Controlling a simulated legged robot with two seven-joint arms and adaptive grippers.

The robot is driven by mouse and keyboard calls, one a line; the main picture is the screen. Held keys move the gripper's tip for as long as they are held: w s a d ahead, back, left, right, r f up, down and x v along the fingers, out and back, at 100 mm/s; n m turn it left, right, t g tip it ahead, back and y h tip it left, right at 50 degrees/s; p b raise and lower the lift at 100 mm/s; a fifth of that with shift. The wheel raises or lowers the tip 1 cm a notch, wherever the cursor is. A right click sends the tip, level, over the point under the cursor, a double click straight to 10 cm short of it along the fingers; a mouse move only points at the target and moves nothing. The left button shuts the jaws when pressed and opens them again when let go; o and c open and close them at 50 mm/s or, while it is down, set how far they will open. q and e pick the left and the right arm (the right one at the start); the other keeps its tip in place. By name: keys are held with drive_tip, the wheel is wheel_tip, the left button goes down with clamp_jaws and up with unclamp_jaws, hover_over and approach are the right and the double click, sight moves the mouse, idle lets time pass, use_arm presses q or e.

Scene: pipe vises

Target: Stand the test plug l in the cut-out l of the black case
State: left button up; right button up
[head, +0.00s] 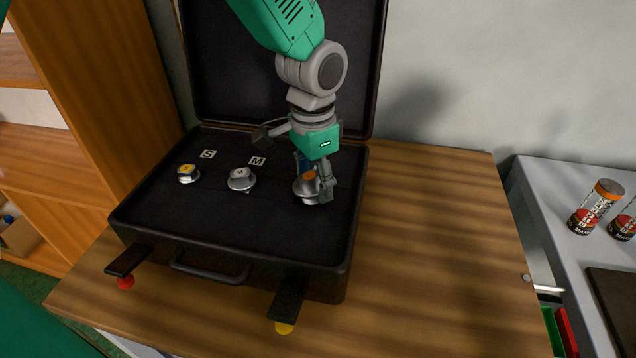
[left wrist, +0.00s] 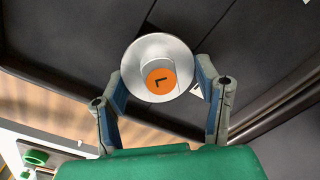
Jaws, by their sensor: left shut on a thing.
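The test plug l (head: 306,188) is a silver round plug with an orange top. It is upright at the right side of the open black case (head: 230,262). My left gripper (head: 316,186) points down and is shut on it. In the left wrist view the plug (left wrist: 158,75), with a black L on its orange top, sits between the two fingers (left wrist: 160,84). The cut-out l is hidden under the plug and gripper, so I cannot tell whether the plug is seated or just above. My right gripper is not in view.
The plug with a yellow top (head: 188,174) stands by the S label (head: 208,154). The M plug (head: 241,179) stands by the M label (head: 258,161). The raised lid (head: 220,70) is behind. The wooden table (head: 430,250) is clear to the right.

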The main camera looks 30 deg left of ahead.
sight(312, 173)
use_arm(q)
drive_tip(key=shift+a+f, duration=0.6)
drive_tip(key=o, duration=1.6)
drive_tip(key=shift+d, duration=0.15)
drive_tip(key=shift+c, duration=0.2)
drive_tip(key=shift+o, duration=0.4)
drive_tip(key=shift+d+r, duration=0.2)
drive_tip(key=shift+d, duration=0.3)
drive_tip(key=shift+d+r, duration=0.2)
drive_tip(key=shift+d, duration=0.3)
drive_tip(key=r, duration=0.2)
drive_tip(key=a+r, duration=0.1)
drive_tip(key=r, duration=0.2)
drive_tip(key=r+p, duration=0.1)
drive_tip(key=r, duration=0.1)
drive_tip(key=shift+a+r, duration=0.2)
drive_tip(key=shift+a, duration=0.05)
drive_tip(key=r, duration=0.3)
drive_tip(key=shift+d+r, duration=0.3)
drive_tip(key=shift+d, duration=0.1)
drive_tip(key=shift+d+r, duration=0.3)
drive_tip(key=shift+r, duration=0.05)
drive_tip(key=shift+a, duration=0.1)
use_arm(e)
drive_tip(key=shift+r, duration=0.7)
